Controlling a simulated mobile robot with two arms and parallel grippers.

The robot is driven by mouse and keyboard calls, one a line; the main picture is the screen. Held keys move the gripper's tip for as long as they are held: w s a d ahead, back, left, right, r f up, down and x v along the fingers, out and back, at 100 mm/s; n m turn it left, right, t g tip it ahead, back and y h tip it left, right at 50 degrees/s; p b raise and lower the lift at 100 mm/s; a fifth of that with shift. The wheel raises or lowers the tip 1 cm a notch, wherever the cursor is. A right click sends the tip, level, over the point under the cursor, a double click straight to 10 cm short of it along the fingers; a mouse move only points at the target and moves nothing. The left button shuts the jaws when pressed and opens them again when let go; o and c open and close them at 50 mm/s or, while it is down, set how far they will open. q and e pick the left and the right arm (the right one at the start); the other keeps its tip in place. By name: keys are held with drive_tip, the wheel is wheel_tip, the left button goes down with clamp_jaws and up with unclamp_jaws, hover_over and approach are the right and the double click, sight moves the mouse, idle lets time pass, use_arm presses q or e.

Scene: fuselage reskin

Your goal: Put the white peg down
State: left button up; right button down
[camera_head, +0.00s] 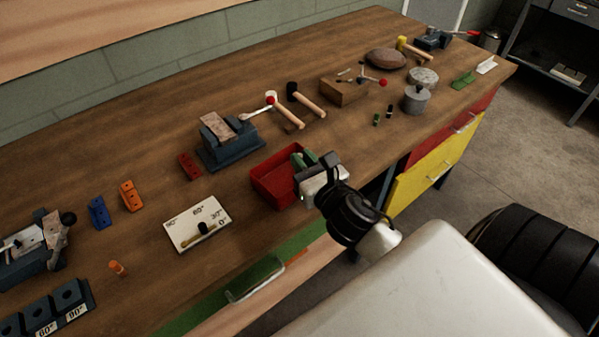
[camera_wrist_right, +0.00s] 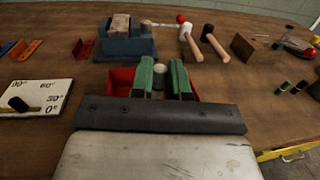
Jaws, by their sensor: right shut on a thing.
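My right gripper (camera_head: 304,159) is over the red bin (camera_head: 268,176), with its green fingers above the bin's right part. In the right wrist view, the fingers (camera_wrist_right: 163,79) are close together around a small pale round-topped piece, which looks like the white peg (camera_wrist_right: 158,67). Only its top shows there; the rest is hidden by the fingers. I cannot tell whether its lower end touches the bin. The red bin also shows behind the fingers in the right wrist view (camera_wrist_right: 121,82). My left gripper is not in view.
A blue vise (camera_head: 229,151) stands behind the bin. A white angle board (camera_head: 197,223) with a dark knob lies left of it. Hammers (camera_head: 307,101) and a wooden block (camera_head: 344,90) lie farther back. Bare wood lies between the bin and the small dark cylinders (camera_head: 376,119).

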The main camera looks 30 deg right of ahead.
drive_tip(key=shift+w+f, duration=0.5)
drive_tip(key=shift+w, duration=0.2)
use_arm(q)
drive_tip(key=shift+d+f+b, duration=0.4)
use_arm(e)
drive_tip(key=shift+f, duration=1.95)
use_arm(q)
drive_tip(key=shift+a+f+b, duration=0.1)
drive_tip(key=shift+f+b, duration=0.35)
use_arm(e)
drive_tip(key=shift+s+f, duration=0.1)
drive_tip(key=shift+f, duration=0.55)
